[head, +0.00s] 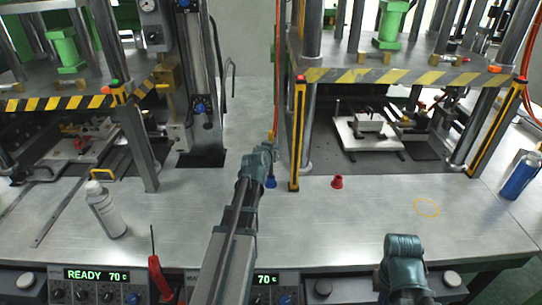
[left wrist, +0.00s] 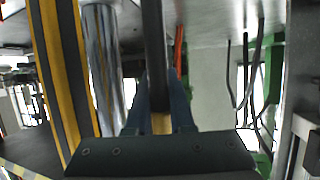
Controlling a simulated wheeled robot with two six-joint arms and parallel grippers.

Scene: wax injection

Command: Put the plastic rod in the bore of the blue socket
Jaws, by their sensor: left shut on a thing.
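The blue socket (head: 271,183) stands on the steel table, small and partly covered by my left wrist in the head view. Its bore cannot be made out. My left gripper (head: 272,138) is above and just beyond it, at the end of my forearm. In the left wrist view the fingers (left wrist: 160,120) are closed on a slim dark bar, which looks like the plastic rod (left wrist: 153,50); it runs up out of the picture. The rod is apart from the socket, and its lower end is hidden. My right arm shows at the lower right, its fingers out of sight.
A red socket (head: 337,182) stands right of the blue one. A yellow-black striped post (head: 298,135) of the press is close to the left gripper. A white bottle (head: 105,209) stands left, a blue can (head: 519,177) far right. The table's right middle is clear.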

